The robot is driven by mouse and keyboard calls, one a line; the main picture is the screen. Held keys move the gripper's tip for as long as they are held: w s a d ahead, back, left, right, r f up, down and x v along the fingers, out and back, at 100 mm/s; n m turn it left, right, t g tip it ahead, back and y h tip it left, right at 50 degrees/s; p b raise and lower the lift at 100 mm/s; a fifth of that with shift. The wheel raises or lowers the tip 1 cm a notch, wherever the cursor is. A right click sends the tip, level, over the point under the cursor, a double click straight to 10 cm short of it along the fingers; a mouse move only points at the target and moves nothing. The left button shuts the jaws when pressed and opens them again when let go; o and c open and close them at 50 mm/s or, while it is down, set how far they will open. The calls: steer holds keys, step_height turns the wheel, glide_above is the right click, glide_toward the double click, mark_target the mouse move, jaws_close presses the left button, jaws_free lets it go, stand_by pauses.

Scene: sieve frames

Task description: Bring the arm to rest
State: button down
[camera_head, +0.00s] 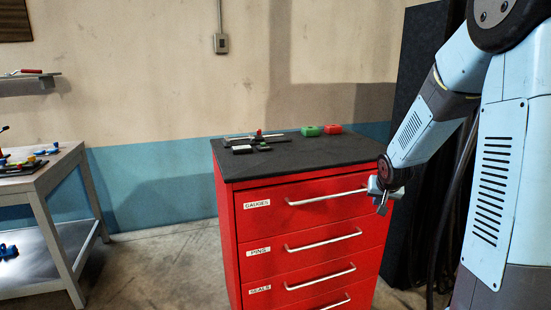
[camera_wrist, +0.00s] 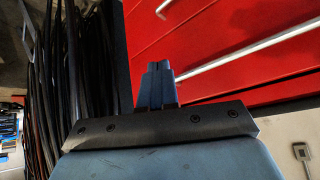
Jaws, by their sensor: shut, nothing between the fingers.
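My gripper (camera_head: 382,204) hangs at the end of my blue arm, in front of the right side of the red drawer cabinet (camera_head: 226,225). It is near the right end of the top drawer's handle; I cannot tell from the head view whether it touches. In the wrist view my gripper (camera_wrist: 154,70) has its fingers together with nothing between them. Red drawer fronts and pale bar handles (camera_wrist: 250,45) show beyond the fingers. All the drawers appear closed.
On the cabinet's black top lie a caliper-like tool (camera_head: 256,137), a green block (camera_head: 310,131) and a red block (camera_head: 333,129). A workbench (camera_head: 45,190) stands at the left. A dark panel (camera_head: 415,60) and black cables (camera_wrist: 40,80) are close to my arm. Floor between bench and cabinet is clear.

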steer(key=s+a+r+n+g, duration=0.1)
steer(key=s+a+r, duration=0.1)
steer(key=s+r, duration=0.5)
steer(key=s+a+r, duration=0.3)
steer(key=s+r, duration=0.3)
steer(key=s, duration=0.3)
steer(key=s+a+r+n, duration=0.1)
steer(key=s+a, duration=0.1)
steer(key=s, duration=0.6)
steer(key=s+a+r+n+y, duration=0.1)
steer(key=s+r, duration=0.1)
steer(key=s, duration=0.6)
steer(key=shift+s+a+g, duration=0.3)
steer(key=shift+a+g, duration=0.1)
